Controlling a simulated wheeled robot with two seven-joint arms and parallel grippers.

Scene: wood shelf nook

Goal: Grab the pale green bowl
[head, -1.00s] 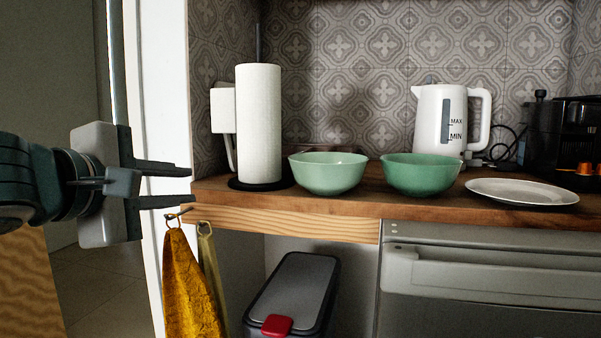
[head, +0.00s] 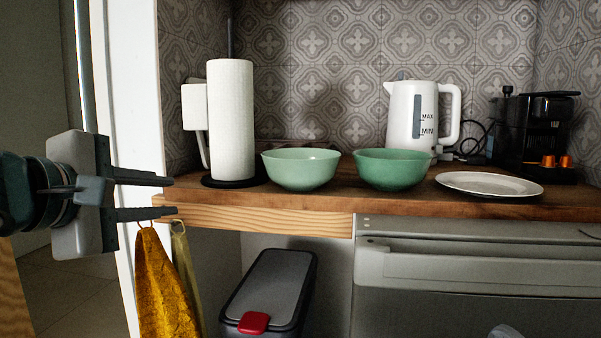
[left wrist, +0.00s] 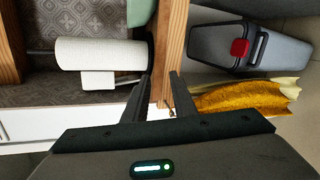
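The pale green bowl (head: 301,170) stands upright on the wooden counter in the head view, right of the paper towel roll. A darker green bowl (head: 391,170) stands close on its right. My left gripper (head: 175,196) is open and empty at the counter's left front corner, well left of the pale green bowl. In the left wrist view its two fingers (left wrist: 160,78) are apart with nothing between them. Part of a green bowl (left wrist: 141,12) shows at the top edge there, mostly cut off. My right gripper is not clearly visible.
The paper towel roll (head: 231,120) stands between my left gripper and the bowls. Behind are a white kettle (head: 411,115) and a black coffee machine (head: 538,130). A plate (head: 489,184) lies at right. A yellow towel (head: 164,285) hangs below the gripper; a bin (head: 269,290) stands under the counter.

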